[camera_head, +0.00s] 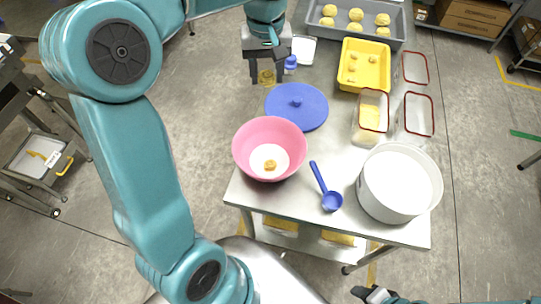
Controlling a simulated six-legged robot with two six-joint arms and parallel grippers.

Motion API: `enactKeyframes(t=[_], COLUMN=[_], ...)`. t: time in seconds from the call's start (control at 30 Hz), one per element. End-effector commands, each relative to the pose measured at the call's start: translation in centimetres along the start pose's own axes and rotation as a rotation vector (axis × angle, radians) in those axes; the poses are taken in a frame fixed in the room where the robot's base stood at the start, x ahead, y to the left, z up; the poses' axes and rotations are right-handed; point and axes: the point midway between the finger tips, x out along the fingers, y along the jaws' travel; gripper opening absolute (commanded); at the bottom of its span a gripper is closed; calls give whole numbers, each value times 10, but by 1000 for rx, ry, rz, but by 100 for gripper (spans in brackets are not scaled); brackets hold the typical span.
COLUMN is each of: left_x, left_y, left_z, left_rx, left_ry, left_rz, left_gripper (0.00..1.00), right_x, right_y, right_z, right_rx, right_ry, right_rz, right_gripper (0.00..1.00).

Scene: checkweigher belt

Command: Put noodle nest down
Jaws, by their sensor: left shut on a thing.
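My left gripper (266,79) reaches down at the top middle, over the table's left edge. It is shut on a small yellowish noodle nest (266,77), mostly hidden between the dark fingers. More pale yellow nests (356,15) sit in a grey tray (320,27) at the back. A yellow tray (345,82) holds several small yellow pieces. Part of my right gripper (372,294) shows at the bottom edge; its jaws cannot be made out.
The steel table (335,150) carries a blue lid (296,107), pink bowl (245,150) with a small brown-yellow piece inside, blue ladle (331,200), white pot (372,205), red-rimmed clear containers (415,115), a small blue-capped item (290,63) and a white dish (304,48).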

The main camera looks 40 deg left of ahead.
Motion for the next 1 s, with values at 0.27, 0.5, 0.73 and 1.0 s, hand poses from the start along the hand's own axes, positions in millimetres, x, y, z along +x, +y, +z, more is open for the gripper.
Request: enactKeyframes(t=[0.27,0.5,0.73,1.0], left_x=[24,61,94,132], left_y=[-1,-1,-1,-1], left_z=[2,3,2,2], left_rx=[0,0,1,1], left_ry=[0,0,1,-5], left_rz=[0,0,0,-4], left_gripper=[18,18,18,18], right_x=[23,57,88,96], right_y=[8,21,32,35], right_z=[0,-1,-2,-2], right_rx=[1,1,1,0], right_ry=[-1,0,0,0], right_rz=[0,0,0,0], right_gripper=[49,49,49,49])
